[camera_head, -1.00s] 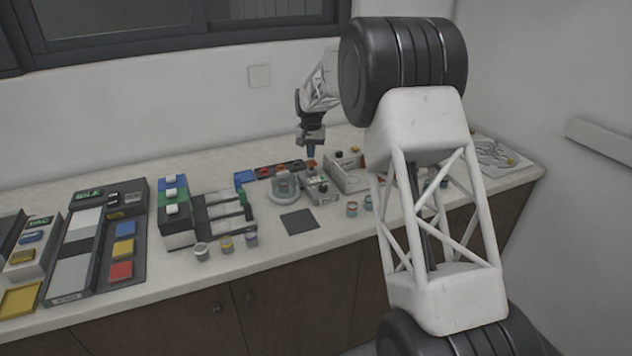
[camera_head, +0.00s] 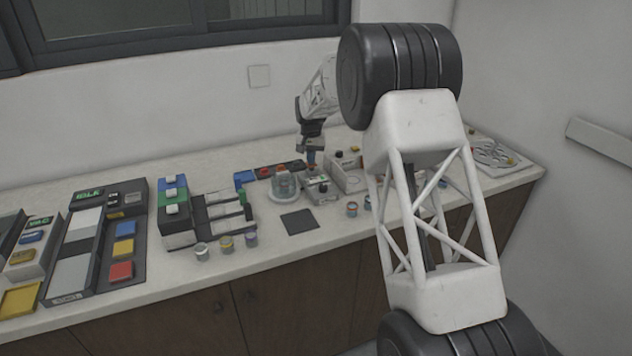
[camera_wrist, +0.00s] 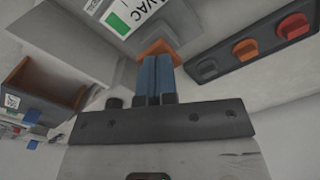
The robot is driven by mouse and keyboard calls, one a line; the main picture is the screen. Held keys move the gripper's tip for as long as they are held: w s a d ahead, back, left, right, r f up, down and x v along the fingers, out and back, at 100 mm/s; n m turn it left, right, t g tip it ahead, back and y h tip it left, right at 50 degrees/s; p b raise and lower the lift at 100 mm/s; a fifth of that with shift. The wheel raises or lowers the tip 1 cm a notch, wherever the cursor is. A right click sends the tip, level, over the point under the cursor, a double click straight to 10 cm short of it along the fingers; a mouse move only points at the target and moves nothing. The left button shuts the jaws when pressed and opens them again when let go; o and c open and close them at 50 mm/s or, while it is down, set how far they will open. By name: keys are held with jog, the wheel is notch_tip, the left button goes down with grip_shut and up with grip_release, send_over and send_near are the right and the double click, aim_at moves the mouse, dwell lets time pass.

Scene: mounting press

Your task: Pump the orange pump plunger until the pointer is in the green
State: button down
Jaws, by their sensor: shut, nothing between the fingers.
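The orange pump plunger (camera_wrist: 157,47) shows in the wrist view just beyond my gripper's blue fingertips (camera_wrist: 156,62). The fingers are together, hold nothing and overlap the plunger's top in the picture; whether they touch it I cannot tell. In the head view my gripper (camera_head: 311,161) points down over the small grey pump unit (camera_head: 322,190), and the plunger is mostly hidden. A white label (camera_wrist: 140,12) with "VAC" and a green patch (camera_wrist: 117,22) lies past the plunger in the wrist view. I cannot make out a pointer or its position.
A clear domed vessel (camera_head: 285,186) stands close left of the pump unit. A grey box (camera_head: 351,174) stands close right. A dark panel with coloured knobs (camera_wrist: 250,49) lies beside the plunger. Small jars (camera_head: 352,209) and a dark mat (camera_head: 299,222) are nearer the counter's front.

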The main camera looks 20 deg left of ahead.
jog(key=shift+f, duration=0.9)
jog(key=shift+r, duration=1.5)
jog(key=shift+f, duration=1.45)
jog(key=shift+r, duration=1.45)
